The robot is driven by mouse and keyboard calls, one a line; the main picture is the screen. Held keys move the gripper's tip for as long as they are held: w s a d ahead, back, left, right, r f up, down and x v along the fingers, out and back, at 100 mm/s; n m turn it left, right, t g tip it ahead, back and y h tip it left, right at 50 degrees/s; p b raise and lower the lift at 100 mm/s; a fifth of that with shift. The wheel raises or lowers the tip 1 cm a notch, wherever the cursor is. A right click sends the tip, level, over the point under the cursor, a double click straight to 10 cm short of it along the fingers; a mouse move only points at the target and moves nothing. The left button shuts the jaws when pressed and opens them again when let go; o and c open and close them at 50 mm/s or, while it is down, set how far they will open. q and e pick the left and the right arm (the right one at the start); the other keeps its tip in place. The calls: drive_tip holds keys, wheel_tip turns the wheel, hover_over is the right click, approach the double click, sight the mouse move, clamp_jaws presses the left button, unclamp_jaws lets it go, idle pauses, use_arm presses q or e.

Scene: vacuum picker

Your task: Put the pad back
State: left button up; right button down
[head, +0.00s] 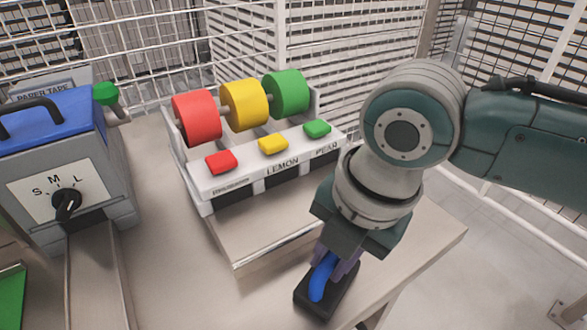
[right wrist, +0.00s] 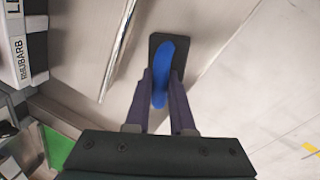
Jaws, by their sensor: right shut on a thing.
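The pad is a black rectangular block (head: 309,302) with a blue curved handle (head: 321,279). It is at the right front of the table, close to the edge. My right gripper (head: 336,264) comes down from above, its purple fingers shut on the blue handle. In the right wrist view the fingers (right wrist: 162,84) lie on both sides of the blue handle (right wrist: 162,62), with the black block (right wrist: 180,45) beyond. I cannot tell whether the block rests on the table or hovers just over it. My left gripper is out of view.
A white tape dispenser (head: 210,187) with red, yellow and green rolls stands behind, with a low tray-like ledge (head: 250,240) before it. A blue paper-tape machine (head: 50,140) with a dial is at left. Table (head: 180,270) shows free room in front. Wire mesh stands behind.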

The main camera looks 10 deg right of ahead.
sight(345, 286)
drive_tip(key=c, duration=0.8)
unclamp_jaws()
drive_tip(key=shift+f, duration=0.1)
drive_tip(key=shift+o, duration=0.2)
drive_tip(key=shift+r, duration=0.45)
wheel_tip(345, 286, up, 11)
drive_tip(key=s+d+p, duration=0.2)
drive_tip(key=s+a+f+m+t+y, duration=0.1)
drive_tip(key=s+a+m, duration=0.15)
drive_tip(key=m, duration=0.35)
drive_tip(key=s+a+f+m+t+y, duration=0.1)
drive_tip(key=s+a+f+m, duration=0.1)
drive_tip(key=s+m, duration=0.25)
drive_tip(key=s+d+f+m+h, duration=0.2)
drive_tip(key=s+d+m+h, duration=0.1)
drive_tip(key=s+d+m, duration=0.4)
drive_tip(key=d+m, duration=0.3)
drive_tip(key=m, duration=0.4)
drive_tip(key=shift+s+d, duration=0.15)
drive_tip(key=shift+d, duration=0.2)
